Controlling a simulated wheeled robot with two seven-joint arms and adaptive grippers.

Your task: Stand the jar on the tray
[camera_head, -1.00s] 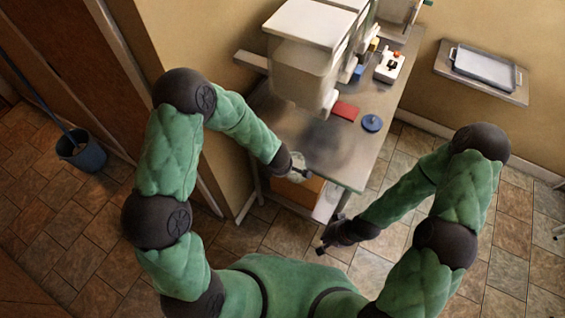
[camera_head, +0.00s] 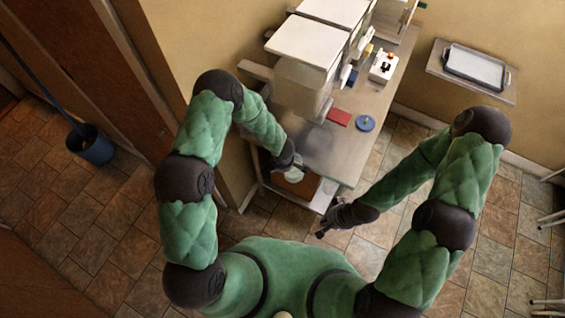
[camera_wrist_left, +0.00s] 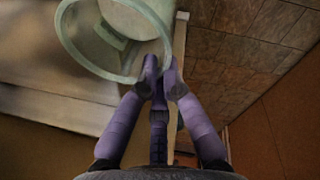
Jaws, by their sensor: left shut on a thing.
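The jar (camera_wrist_left: 112,32) is greenish clear glass with an open round mouth. In the left wrist view my left gripper (camera_wrist_left: 160,78) is shut on its rim. In the head view the jar (camera_head: 293,175) shows small at the end of my left arm, by the near end of the metal table. My left gripper (camera_head: 290,164) is partly hidden there by its own wrist. The tray (camera_head: 475,66) is grey with a dark rim and lies on a wall shelf at the upper right, well away from the jar. My right gripper (camera_head: 325,229) is low in front; its finger opening is unclear.
The wall shelf (camera_head: 436,68) holds the tray. A blue floor bucket (camera_head: 90,146) stands at left. Stool legs show at right.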

